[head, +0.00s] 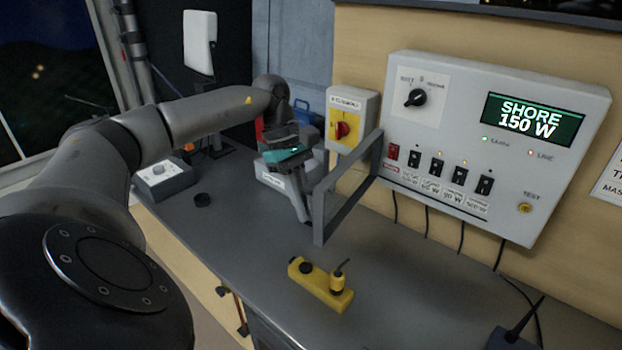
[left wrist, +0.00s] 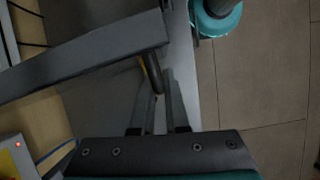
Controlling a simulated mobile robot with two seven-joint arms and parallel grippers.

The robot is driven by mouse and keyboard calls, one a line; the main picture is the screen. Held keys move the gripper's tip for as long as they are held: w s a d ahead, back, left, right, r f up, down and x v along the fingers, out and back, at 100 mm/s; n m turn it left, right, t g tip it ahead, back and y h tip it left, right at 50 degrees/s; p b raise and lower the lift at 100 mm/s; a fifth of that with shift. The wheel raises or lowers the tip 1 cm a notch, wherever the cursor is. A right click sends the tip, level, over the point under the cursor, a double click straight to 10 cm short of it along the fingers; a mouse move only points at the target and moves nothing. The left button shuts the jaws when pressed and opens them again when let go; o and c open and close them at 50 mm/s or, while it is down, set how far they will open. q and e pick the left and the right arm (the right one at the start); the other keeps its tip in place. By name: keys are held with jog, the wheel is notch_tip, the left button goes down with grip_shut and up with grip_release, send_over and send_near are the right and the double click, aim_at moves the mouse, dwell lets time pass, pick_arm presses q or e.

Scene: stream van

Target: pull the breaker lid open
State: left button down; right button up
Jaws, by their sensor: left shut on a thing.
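The breaker lid (head: 347,186) is a grey rectangular frame that stands out from the left part of the white breaker panel (head: 400,65), swung away from the switches. The switches (head: 437,169) are uncovered. My left gripper (head: 304,212) is at the lid's outer edge, shut on it. In the left wrist view the lid (left wrist: 85,62) crosses the upper left as a grey bar, and the fingers of my left gripper (left wrist: 157,95) meet its end. The exact contact is dark and partly hidden. My right gripper is not in view.
A yellow block with black knobs (head: 320,284) lies on the grey counter (head: 250,235) below the lid. A yellow box with a red rotary switch (head: 347,127) is on the wall left of the panel. A grey box with a dial (head: 165,178) stands at left. Cables hang below the panel.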

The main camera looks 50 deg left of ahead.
pick_arm(q)
jog(key=shift+a, duration=0.45)
jog(key=c, duration=1.2)
grip_release()
jog(key=p+v, duration=0.3)
jog(key=v, duration=1.2)
jog(key=shift+r+p, duration=0.2)
jog(key=shift+p, duration=0.1)
jog(key=shift+d, duration=0.1)
